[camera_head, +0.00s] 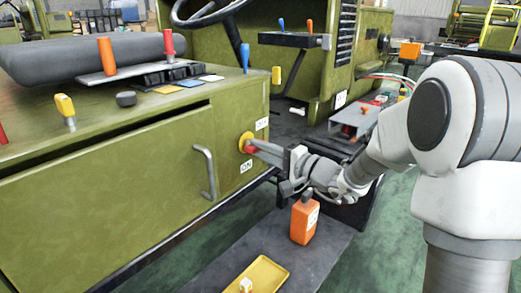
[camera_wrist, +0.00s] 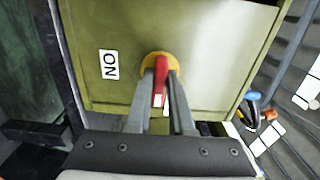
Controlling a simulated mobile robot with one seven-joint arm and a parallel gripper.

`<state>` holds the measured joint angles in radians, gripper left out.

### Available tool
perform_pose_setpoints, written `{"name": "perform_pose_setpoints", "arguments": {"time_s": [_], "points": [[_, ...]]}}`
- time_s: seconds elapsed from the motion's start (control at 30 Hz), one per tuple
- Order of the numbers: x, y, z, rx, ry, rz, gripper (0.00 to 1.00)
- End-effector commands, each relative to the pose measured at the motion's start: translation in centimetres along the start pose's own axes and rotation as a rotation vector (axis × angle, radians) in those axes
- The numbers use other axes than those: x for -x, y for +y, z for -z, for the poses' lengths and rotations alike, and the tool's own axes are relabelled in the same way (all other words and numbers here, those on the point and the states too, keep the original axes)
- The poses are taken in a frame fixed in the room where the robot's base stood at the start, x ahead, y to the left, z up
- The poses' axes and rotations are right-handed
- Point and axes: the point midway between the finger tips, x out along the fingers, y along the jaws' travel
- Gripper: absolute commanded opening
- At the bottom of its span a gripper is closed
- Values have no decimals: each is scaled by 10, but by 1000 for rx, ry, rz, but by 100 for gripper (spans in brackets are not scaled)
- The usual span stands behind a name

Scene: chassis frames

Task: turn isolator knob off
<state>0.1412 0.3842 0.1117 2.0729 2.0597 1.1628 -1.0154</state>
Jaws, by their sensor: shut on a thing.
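The isolator knob is a red handle (camera_wrist: 159,78) on a round yellow plate (camera_wrist: 157,60) on the olive green panel. It also shows in the head view as the red handle (camera_head: 252,150) on the yellow plate (camera_head: 245,141). My gripper (camera_wrist: 161,76) has one finger on each side of the red handle and is shut on it. In the wrist view the handle stands upright in the picture. An ON label (camera_wrist: 109,64) is left of the knob there, and below it in the head view (camera_head: 246,166). Another label (camera_head: 262,124), too small to read surely, sits above right.
A grey bar handle (camera_head: 207,172) stands out from the panel left of the knob. An orange bottle (camera_head: 304,220) and a yellow tray (camera_head: 265,274) are on the dark surface below. Coloured levers (camera_head: 245,57) rise from the top of the cabinet.

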Motion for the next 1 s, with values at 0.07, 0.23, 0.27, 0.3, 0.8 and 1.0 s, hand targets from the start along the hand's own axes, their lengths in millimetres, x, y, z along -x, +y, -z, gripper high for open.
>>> {"name": "perform_pose_setpoints", "arguments": {"time_s": [0.07, 0.23, 0.27, 0.3, 0.8, 1.0], "points": [[0, 1, 0, 3, 0, -2, 0], [0, 1, 0, 3, 0, -2, 0], [0, 1, 0, 2, 0, -2, 0], [0, 1, 0, 2, 0, -2, 0], [2, 0, 0, 1, 1, -1, 50], [26, -2, 1, 0, 4, -1, 50]]}}
